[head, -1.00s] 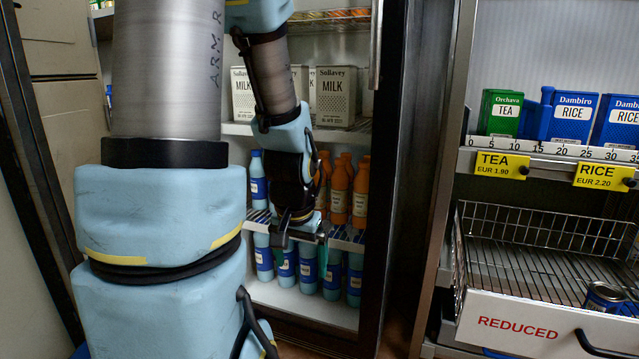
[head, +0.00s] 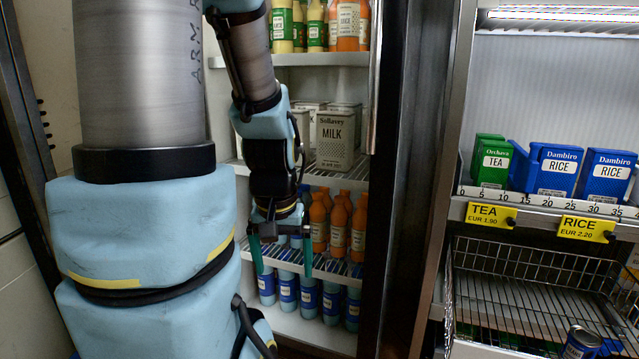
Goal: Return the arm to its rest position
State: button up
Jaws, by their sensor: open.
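My arm reaches down in front of an open fridge, across the left half of the head view. My gripper (head: 282,270) hangs at its end with the fingers pointing down and spread apart. Nothing shows between the fingers. It is in front of the shelf with orange bottles (head: 338,228) and above the lower row of blue bottles (head: 309,296). I cannot tell how far the fingertips are from the shelf edge.
Milk cartons (head: 335,138) stand on the fridge shelf behind my forearm. The fridge frame (head: 400,180) stands right of the arm.

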notch_tip(320, 180, up, 20)
jog(key=p, duration=1.7)
jog(key=shift+f, duration=0.15)
